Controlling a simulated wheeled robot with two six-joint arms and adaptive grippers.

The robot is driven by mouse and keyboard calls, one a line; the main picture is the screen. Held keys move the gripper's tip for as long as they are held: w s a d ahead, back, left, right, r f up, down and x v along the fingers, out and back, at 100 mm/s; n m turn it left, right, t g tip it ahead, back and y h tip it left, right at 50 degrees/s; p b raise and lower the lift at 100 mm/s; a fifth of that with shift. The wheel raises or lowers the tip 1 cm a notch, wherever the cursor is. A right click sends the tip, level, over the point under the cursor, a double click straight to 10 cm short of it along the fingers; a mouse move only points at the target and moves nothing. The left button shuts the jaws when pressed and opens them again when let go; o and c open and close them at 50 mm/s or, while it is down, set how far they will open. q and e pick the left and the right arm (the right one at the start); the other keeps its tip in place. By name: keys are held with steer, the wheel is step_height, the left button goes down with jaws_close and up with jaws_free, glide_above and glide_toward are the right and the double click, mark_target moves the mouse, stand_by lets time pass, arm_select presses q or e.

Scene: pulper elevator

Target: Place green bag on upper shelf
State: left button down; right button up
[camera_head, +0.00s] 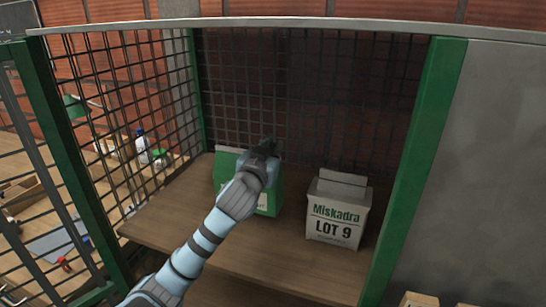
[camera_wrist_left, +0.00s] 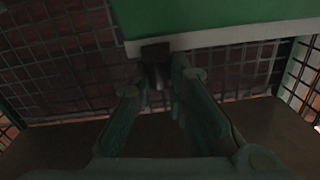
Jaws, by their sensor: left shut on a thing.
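The green bag (camera_head: 272,190) is upright inside the mesh-sided cage, over the left part of the wooden shelf (camera_head: 190,220). My left gripper (camera_head: 266,148) is shut on the top of the green bag, and its arm hides much of the bag's front. I cannot tell whether the bag's base touches the shelf. In the left wrist view, the green bag (camera_wrist_left: 215,14) fills the top edge, with a pale strip along it, and the gripper's fingers (camera_wrist_left: 160,68) meet at that strip. My right gripper is not in view.
A white bag marked Miskadra LOT 9 (camera_head: 338,215) stands to the right on the same shelf. Green posts (camera_head: 420,160) and dark mesh (camera_head: 125,110) bound the cage. Bare shelf lies in front and between the bags. Pale objects (camera_head: 418,299) show below at lower right.

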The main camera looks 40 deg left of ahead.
arm_select(q)
steer(key=shift+f, duration=0.85)
steer(key=c, duration=1.6)
jaws_free()
